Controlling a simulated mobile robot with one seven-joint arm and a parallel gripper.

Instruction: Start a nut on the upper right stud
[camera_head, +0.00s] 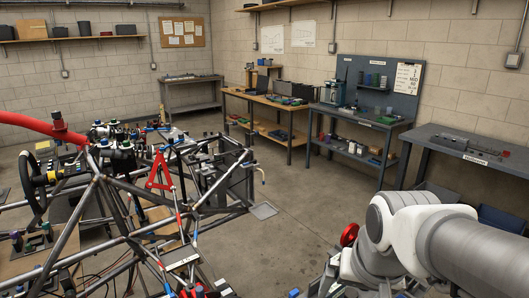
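The tube chassis (110,205) fills the left of the view, a frame of bare metal tubes with many fittings. I cannot make out the upper right stud or any nut at this size. My white and grey arm (440,240) comes in from the lower right, apart from the chassis in the picture. Its end runs towards the bottom edge, and I see no gripper fingers.
A steering wheel (29,183) and a red tube (35,125) are at the chassis's left. A red triangle (159,171) stands on it. Workbenches (350,118) line the back and right walls. Open concrete floor (300,200) lies between chassis and benches.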

